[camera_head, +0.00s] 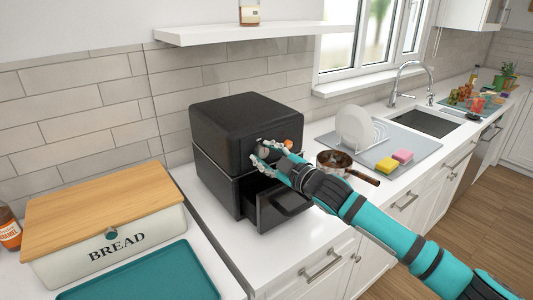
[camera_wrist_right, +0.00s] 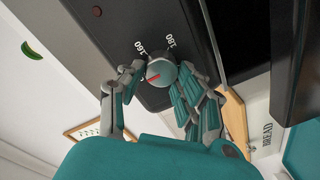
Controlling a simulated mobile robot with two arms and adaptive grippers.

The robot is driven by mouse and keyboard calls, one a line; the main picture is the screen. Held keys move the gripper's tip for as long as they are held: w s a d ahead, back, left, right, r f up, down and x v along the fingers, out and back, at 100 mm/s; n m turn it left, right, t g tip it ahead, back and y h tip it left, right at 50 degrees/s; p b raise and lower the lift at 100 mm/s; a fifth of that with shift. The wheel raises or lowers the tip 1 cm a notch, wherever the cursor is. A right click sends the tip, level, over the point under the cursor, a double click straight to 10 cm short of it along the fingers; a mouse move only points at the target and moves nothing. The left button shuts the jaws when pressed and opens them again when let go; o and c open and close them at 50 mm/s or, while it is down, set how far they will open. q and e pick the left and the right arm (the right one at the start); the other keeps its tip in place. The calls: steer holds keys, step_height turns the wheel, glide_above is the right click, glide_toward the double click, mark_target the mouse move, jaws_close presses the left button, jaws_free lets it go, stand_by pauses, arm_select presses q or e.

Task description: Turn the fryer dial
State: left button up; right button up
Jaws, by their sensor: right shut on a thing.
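The black fryer (camera_head: 238,125) stands on the white counter, with its drawer (camera_head: 280,200) pulled partly out. Its round grey dial with a red mark shows in the right wrist view (camera_wrist_right: 160,74), beside the printed numbers 160 and 180. My right gripper (camera_head: 265,153) reaches the upper front of the fryer. In the right wrist view its fingers (camera_wrist_right: 155,85) are closed around the dial from both sides. In the head view the fingers partly cover the dial. My left gripper is in neither view.
A bread box (camera_head: 75,247) and a teal tray (camera_head: 150,275) lie left of the fryer. A pan (camera_head: 335,160) stands close to my right arm. A dish rack (camera_head: 357,130), sponges (camera_head: 387,165) and a sink (camera_head: 428,122) are further right. A shelf (camera_head: 255,33) hangs above.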

steer(key=shift+f, duration=0.25)
steer(key=o, duration=0.8)
steer(key=shift+c, duration=0.2)
steer(key=o, duration=0.4)
steer(key=shift+r, duration=0.15)
steer(key=v, duration=1.2)
steer(key=shift+d, duration=0.1)
